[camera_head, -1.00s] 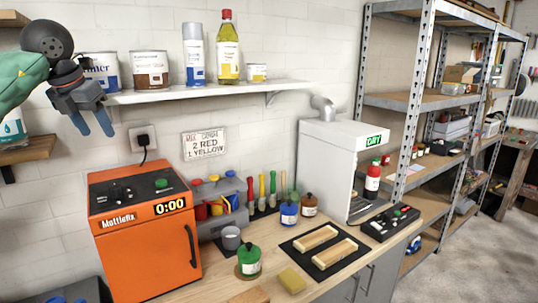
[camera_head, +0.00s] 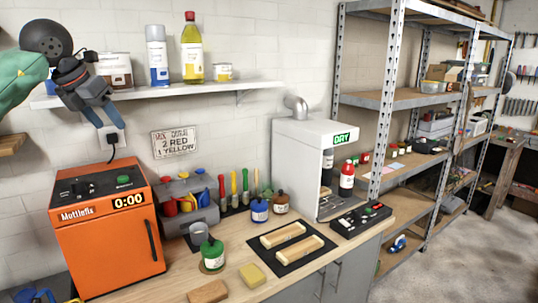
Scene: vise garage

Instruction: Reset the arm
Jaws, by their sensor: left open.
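My left gripper (camera_head: 109,123) is raised at the upper left, in front of the wall just below the wall shelf. Its two blue fingers are apart with nothing between them. It hangs above the orange Mottlefix machine (camera_head: 105,238) and overlaps the power socket behind it. The dark wrist joint and green arm link are mine and partly cover cans on the shelf.
The wall shelf (camera_head: 200,92) carries cans and bottles. Metal racks (camera_head: 390,100) stand right, beside open floor.

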